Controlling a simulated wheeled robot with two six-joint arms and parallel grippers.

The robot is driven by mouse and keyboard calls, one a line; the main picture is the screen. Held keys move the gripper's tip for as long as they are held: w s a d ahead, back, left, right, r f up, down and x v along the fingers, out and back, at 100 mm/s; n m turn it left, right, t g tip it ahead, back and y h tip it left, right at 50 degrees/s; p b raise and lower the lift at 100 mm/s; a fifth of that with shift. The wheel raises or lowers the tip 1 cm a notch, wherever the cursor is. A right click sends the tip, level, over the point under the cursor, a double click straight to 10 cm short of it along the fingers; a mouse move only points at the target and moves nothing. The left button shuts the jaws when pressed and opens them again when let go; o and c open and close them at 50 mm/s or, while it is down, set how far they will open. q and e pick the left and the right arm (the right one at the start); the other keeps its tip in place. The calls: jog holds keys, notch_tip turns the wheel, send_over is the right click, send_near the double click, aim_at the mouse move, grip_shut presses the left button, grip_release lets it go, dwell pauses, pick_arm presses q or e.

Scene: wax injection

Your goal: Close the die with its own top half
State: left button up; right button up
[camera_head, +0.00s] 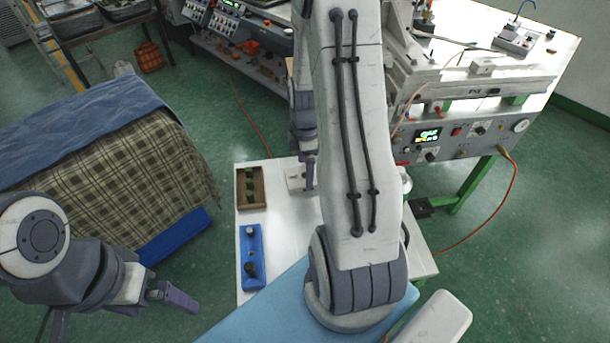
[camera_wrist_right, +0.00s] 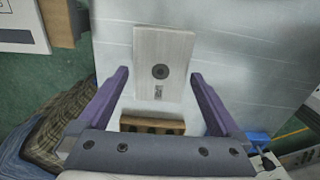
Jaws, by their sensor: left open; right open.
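A pale grey die block (camera_wrist_right: 160,50) with a dark round hole and small marking lies on the white table in the right wrist view. In the head view a pale block (camera_head: 294,184) shows beside my right gripper (camera_head: 308,186), partly hidden by it. My right gripper (camera_wrist_right: 160,76) is open, with one purple finger on each side of the block's near end in the picture; I cannot tell whether they touch it. My left gripper (camera_head: 178,298) is open and empty at lower left, away from the table. I cannot tell the die's two halves apart.
A wooden box (camera_head: 240,190) with green pieces and a blue tray (camera_head: 252,280) with dark knobs stand on the white table (camera_head: 280,235). My right arm hides much of this table. A machine with a control panel (camera_head: 450,140) stands at right. A cloth-covered bench (camera_head: 130,170) stands at left.

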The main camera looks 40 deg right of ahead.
jog(key=shift+f, duration=1.35)
jog(key=c, duration=1.2)
jog(key=shift+c, duration=1.1)
jog(key=shift+r, duration=0.15)
